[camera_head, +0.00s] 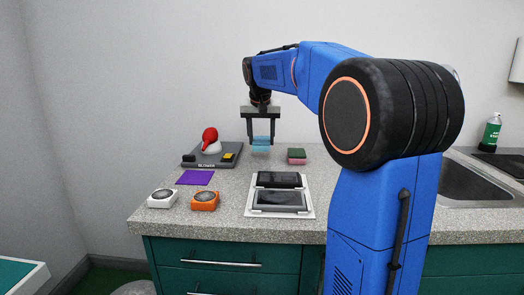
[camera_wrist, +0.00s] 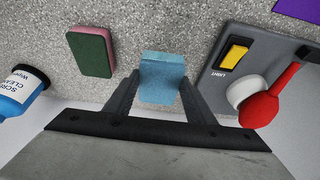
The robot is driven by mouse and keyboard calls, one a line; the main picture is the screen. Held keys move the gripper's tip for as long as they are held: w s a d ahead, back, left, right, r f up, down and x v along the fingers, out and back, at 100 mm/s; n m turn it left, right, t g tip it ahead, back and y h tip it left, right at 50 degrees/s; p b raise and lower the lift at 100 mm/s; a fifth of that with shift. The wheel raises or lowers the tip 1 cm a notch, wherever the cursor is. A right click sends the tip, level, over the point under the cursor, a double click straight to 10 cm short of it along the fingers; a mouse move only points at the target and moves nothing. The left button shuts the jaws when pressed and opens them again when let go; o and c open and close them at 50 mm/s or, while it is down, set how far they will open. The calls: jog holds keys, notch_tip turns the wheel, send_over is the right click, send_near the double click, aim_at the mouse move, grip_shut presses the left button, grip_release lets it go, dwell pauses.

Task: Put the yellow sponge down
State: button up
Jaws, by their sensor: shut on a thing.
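My gripper (camera_head: 260,140) is shut on a light blue sponge (camera_head: 261,147) at the back of the counter. In the wrist view the blue sponge (camera_wrist: 162,72) sits between the two dark fingers of my gripper (camera_wrist: 160,90). The fingers hide part of its sides. I cannot tell whether its underside touches the counter. I see no yellow sponge; the held one looks blue. A second sponge (camera_head: 297,156), green on top and pink below, lies on the counter to the right, apart from my gripper; it also shows in the wrist view (camera_wrist: 90,52).
A grey device (camera_head: 212,157) with a red lever and yellow switch stands left of my gripper. A purple cloth (camera_head: 195,177), white dial (camera_head: 162,198), orange dial (camera_head: 205,200) and white tray (camera_head: 308,208) with dark panels lie nearer. Bare counter (camera_head: 237,185) shows between.

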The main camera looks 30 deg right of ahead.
aim_at(262, 149)
jog(key=shift+f, duration=2.2)
jog(key=shift+f, duration=0.1)
jog(key=o, duration=1)
jog(key=v, duration=1.2)
jog(key=shift+s, duration=0.1)
